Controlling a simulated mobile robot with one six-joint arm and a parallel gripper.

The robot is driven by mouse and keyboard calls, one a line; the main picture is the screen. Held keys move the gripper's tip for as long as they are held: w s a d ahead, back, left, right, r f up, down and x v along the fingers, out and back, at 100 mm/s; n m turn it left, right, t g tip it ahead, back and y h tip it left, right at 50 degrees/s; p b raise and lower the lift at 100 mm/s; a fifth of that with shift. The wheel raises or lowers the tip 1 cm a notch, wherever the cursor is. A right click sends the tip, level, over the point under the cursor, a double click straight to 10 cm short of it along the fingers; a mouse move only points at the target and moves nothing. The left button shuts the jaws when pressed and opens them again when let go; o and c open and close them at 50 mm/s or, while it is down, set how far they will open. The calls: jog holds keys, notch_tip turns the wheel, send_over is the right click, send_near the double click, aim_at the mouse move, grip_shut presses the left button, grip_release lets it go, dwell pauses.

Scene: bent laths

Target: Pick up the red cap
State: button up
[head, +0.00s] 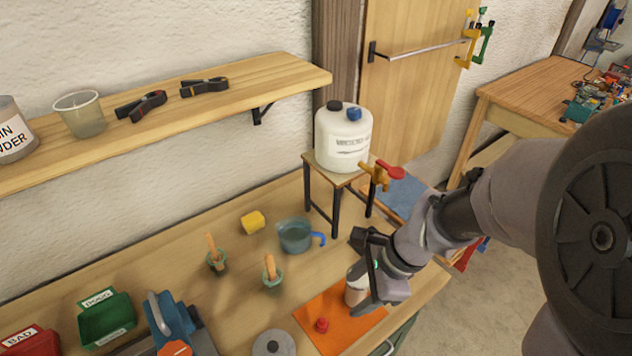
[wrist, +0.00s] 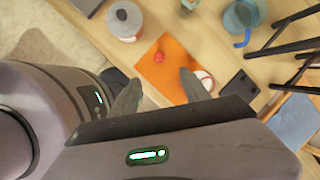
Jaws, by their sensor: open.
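The red cap (head: 321,325) is a small knobbed piece lying on an orange mat (head: 338,337) at the front of the workbench. It also shows in the wrist view (wrist: 159,57), on the mat (wrist: 163,78) beyond my fingers. My gripper (head: 368,270) is open and empty, above the right part of the mat, to the right of the cap and apart from it. In the wrist view, my gripper's two fingers (wrist: 158,90) are spread. A white cylindrical container (head: 355,286) stands on the mat beside my gripper, partly hidden by it.
A grey round-topped container (head: 273,343) stands left of the mat. A blue-handled jug (head: 295,236), a yellow block (head: 253,222) and a stool (head: 340,176) bearing a white jerrycan (head: 343,138) stand behind. Green (head: 106,318) and red (head: 30,342) bins are at left.

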aim_at(325, 319)
jog(key=a+f+b, duration=0.2)
jog(key=f+b, duration=0.1)
jog(key=f, duration=0.3)
jog(key=w+a+f+m+b, duration=0.1)
jog(key=a+f+b, duration=0.1)
jog(key=f, duration=0.4)
jog(key=w+a+f+m+b, duration=0.1)
jog(key=a+f+b, duration=0.1)
jog(key=f+b, duration=0.2)
jog(key=shift+a+f+g, duration=0.15)
jog(key=shift+f, duration=0.45)
jog(key=shift+a+f+g, duration=0.15)
jog(key=shift+f, duration=0.4)
jog(key=shift+r, duration=0.1)
jog(key=shift+c, duration=0.4)
grip_shut()
